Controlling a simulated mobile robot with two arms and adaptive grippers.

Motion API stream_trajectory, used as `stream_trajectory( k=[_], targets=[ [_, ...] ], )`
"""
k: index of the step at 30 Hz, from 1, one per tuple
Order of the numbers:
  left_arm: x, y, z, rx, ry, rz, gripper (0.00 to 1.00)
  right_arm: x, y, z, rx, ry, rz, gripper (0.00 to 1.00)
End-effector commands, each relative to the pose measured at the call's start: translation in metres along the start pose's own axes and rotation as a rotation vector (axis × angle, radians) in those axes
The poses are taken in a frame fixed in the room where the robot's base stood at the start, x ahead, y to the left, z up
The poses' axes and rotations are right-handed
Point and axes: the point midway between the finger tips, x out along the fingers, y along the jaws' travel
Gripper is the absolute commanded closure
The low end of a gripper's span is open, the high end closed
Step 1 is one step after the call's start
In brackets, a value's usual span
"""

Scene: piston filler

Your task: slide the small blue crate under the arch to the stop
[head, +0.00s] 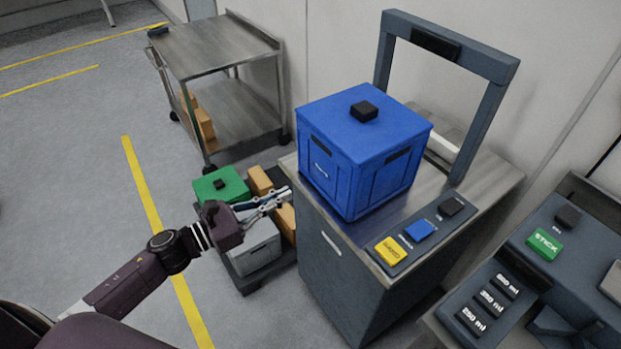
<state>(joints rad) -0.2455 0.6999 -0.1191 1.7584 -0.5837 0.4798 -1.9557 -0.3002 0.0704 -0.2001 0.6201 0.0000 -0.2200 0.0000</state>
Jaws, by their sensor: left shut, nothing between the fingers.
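The blue crate (343,185) sits upright on the metal top of a grey cabinet, with a small black block (364,111) on its lid. The dark grey arch (487,110) stands at the back of that top, behind and right of the crate. The crate is in front of the arch, not beneath it. I cannot make out a stop. My left gripper (287,192) is shut and empty, just left of the crate near the cabinet's left edge. I cannot tell whether it touches the crate. My right gripper is not in view.
A panel with yellow (390,250), blue (419,230) and black buttons lies on the cabinet's front right. A low cart with a green box (221,186), a grey crate and cartons stands left. A metal trolley (214,45) is behind. A control console (540,270) stands right.

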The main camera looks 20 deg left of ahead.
Motion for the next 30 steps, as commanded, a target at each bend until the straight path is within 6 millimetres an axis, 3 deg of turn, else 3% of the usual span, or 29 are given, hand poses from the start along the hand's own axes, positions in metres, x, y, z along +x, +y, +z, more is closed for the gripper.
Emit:
stream_trajectory(
  k=[9,15,30],
  targets=[
    [0.051,0.001,0.004,-0.001,-0.002,0.002,1.00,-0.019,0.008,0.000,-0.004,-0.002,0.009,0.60],
    [0.074,0.001,0.002,-0.004,0.000,0.002,1.00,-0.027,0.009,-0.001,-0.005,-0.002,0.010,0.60],
    [0.084,0.000,-0.001,-0.003,0.001,0.002,1.00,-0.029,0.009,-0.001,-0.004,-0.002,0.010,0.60]
  ],
)
